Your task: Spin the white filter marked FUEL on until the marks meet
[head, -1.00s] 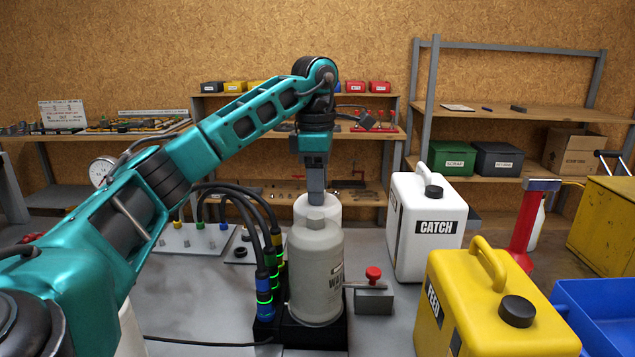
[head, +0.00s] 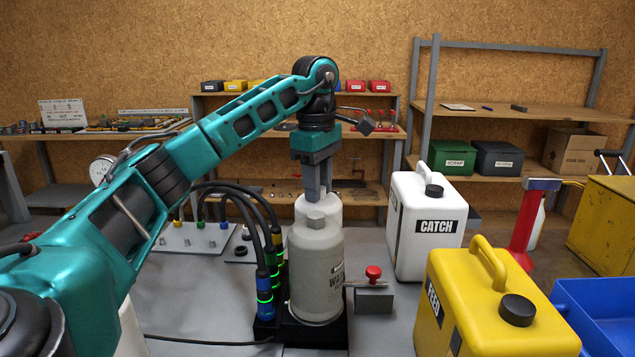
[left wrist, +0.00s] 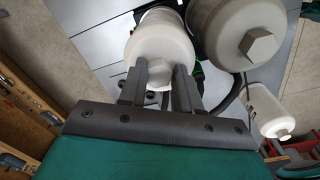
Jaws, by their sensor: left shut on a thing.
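The white filter (head: 331,208) stands upright behind a grey-white filter (head: 316,272) lettered "WA...", which hides most of it in the head view. No FUEL lettering or alignment marks show on it. In the left wrist view the white filter (left wrist: 160,38) has a pale hex nub (left wrist: 158,73) on its end. My left gripper (head: 316,193) points down from above. Its two fingers are shut on that hex nub, one on each side, as the left wrist view (left wrist: 158,84) shows. My right gripper is not in view.
Black hoses (head: 235,192) with coloured, glowing collars stand close left of the filters. A block with a red knob (head: 373,273) is just right. The white CATCH can (head: 422,250) and yellow FEED can (head: 455,300) stand further right.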

